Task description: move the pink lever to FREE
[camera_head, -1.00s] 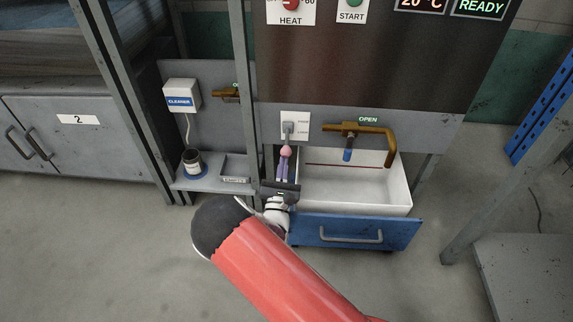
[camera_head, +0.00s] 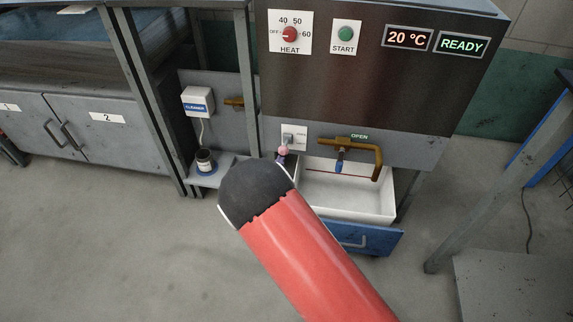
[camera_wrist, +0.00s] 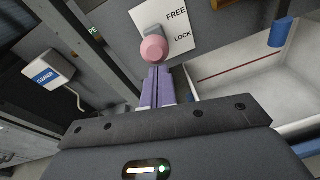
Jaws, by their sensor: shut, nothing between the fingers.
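The pink lever knob (camera_head: 283,151) sits at the end of a grey lever on a white plate (camera_head: 294,134) on the machine's front. In the wrist view the pink knob (camera_wrist: 153,49) is close, in front of the grey lever, and the plate reads FREE above and LOCK below. I cannot tell clearly which label the lever points to. My gripper (camera_wrist: 159,70) has its purple fingers shut and empty, the tips just below the knob in the picture, touching it or very near. In the head view my arm hides most of the gripper.
A white basin (camera_head: 345,195) with a blue drawer front is right of the lever. A brass tap (camera_head: 360,145) marked OPEN hangs above it. A metal post (camera_head: 252,85) stands left of the lever. A white CLEANER box (camera_head: 198,101) is farther left.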

